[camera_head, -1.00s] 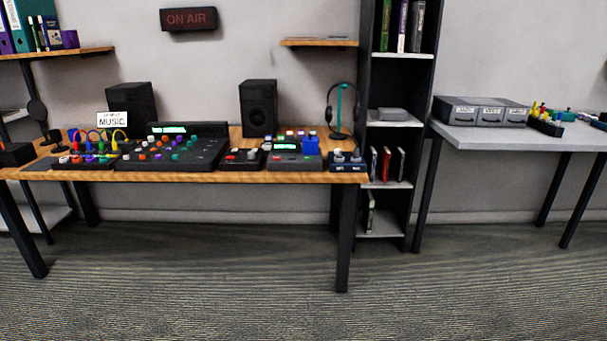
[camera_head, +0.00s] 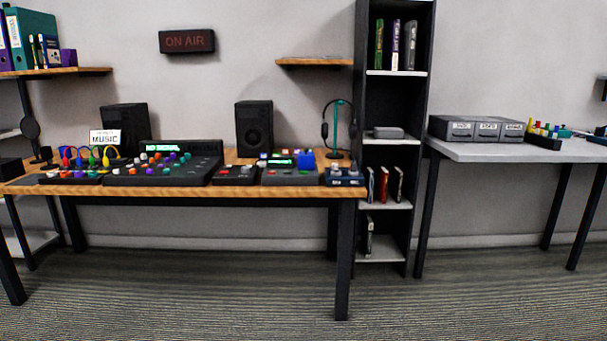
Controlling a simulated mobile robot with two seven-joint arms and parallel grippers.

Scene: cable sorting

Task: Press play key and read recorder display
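On the right half of the wooden desk (camera_head: 200,192) sits a small grey device with a lit green display and a red key, which looks like the recorder (camera_head: 290,177); its display text is too small to read. Left of it is a small dark box with red and white keys (camera_head: 235,174). Which key is the play key cannot be told. A large mixer (camera_head: 165,170) in the middle has a green display that appears to read "NO SIGNAL". Neither of my grippers is in view.
Two black speakers (camera_head: 254,128) stand at the back of the desk. A headphone stand (camera_head: 338,125) and a dark box with knobs (camera_head: 343,177) are at its right end. A black shelf (camera_head: 392,95) separates it from a grey table (camera_head: 470,150). The floor in front is clear.

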